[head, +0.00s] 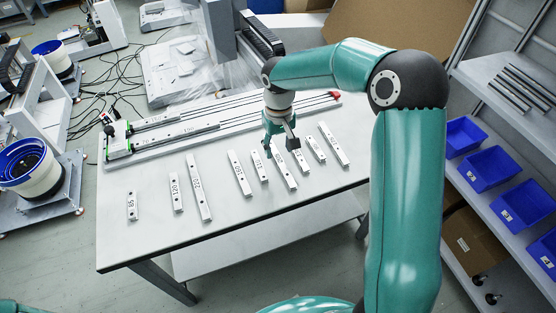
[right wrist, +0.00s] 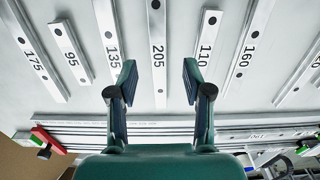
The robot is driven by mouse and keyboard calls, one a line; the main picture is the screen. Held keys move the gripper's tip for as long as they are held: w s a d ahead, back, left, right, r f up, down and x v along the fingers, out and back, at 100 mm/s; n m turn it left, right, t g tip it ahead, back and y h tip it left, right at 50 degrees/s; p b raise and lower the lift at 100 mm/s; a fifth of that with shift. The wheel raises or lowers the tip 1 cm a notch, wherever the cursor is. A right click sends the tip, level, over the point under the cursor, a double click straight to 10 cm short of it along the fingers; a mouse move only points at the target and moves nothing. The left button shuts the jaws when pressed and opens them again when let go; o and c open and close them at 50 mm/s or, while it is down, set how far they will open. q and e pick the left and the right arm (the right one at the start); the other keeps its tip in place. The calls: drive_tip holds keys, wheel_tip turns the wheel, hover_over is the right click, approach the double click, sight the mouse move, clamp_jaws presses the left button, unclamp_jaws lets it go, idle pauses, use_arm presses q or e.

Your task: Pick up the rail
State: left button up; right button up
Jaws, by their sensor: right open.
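Several pale rails lie side by side on the white table (head: 320,205), each with a printed number. My right gripper (head: 281,152) is over the right part of this row, pointing down. In the right wrist view my right gripper (right wrist: 158,75) is open with its fingers spread. The rail marked 205 (right wrist: 157,50) runs through the gap between them. It also shows under the gripper in the head view (head: 285,170), partly hidden. The 135 rail (right wrist: 110,35) and the 110 rail (right wrist: 208,38) lie on either side. No rail is held. My left gripper is not in view.
Long linear guides (head: 215,123) lie along the table's back, behind the rails. A shelf with blue bins (head: 484,165) stands at the right. The table's front strip is clear. A blue bowl feeder (head: 22,162) stands at the left.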

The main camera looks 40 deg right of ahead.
sight(279, 159)
wheel_tip(279, 159, down, 5)
drive_tip(key=shift+d+r, duration=0.1)
drive_tip(key=shift+d, duration=0.05)
clamp_jaws()
drive_tip(key=shift+w+r, duration=0.1)
